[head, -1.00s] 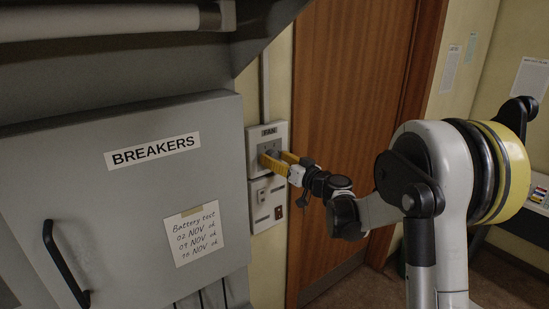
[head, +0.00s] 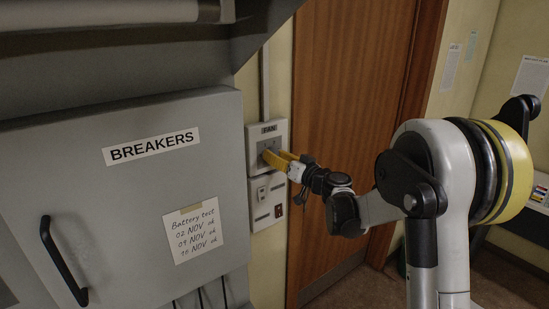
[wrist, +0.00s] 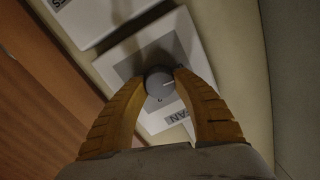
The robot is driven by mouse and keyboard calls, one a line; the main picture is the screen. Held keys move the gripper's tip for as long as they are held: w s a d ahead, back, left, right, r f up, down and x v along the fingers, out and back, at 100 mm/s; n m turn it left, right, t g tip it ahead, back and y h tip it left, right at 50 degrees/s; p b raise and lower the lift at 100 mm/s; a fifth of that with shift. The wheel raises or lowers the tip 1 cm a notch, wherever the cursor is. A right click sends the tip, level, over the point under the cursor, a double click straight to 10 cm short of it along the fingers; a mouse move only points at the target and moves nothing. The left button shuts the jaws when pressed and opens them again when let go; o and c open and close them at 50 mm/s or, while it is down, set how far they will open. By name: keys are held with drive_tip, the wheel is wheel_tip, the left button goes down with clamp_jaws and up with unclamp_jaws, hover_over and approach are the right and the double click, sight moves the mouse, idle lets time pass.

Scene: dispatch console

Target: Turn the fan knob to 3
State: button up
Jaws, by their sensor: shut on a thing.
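The fan knob (wrist: 158,88) is a round grey knob on a light wall plate (head: 252,137) marked FAN. My gripper (head: 267,154) is shut on the knob, with one yellow finger on each side of it in the wrist view (wrist: 160,78). A pale pointer line shows on the knob's face in the wrist view, pointing to the right of that picture. A small mark shows on the plate just below the knob there, too small to read surely. In the head view my fingers hide most of the knob.
A second plate (head: 262,207) with small switches sits just below the fan plate. The grey breakers cabinet (head: 120,210) with a black handle (head: 62,262) stands to the left. A wooden door (head: 345,100) is to the right, behind my arm.

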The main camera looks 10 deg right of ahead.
drive_tip(key=m+b, duration=0.2)
drive_tip(key=m, duration=0.2)
drive_tip(key=shift+f, duration=0.15)
drive_tip(key=m+b, duration=0.2)
drive_tip(key=m, duration=0.3)
drive_tip(key=shift+t, duration=0.3)
drive_tip(key=m+b, duration=0.1)
drive_tip(key=m, duration=0.4)
drive_tip(key=shift+h, duration=0.3)
drive_tip(key=m+b, duration=0.1)
drive_tip(key=m, duration=0.2)
drive_tip(key=shift+m, duration=0.3)
drive_tip(key=m, duration=0.5)
drive_tip(key=shift+t+h+b, duration=0.3)
drive_tip(key=shift+b, duration=0.1)
drive_tip(key=m, duration=0.4)
drive_tip(key=shift+m, duration=0.3)
drive_tip(key=m, duration=0.4)
drive_tip(key=shift+m, duration=0.3)
drive_tip(key=shift+m+h, duration=0.4)
drive_tip(key=shift+m, duration=1.6)
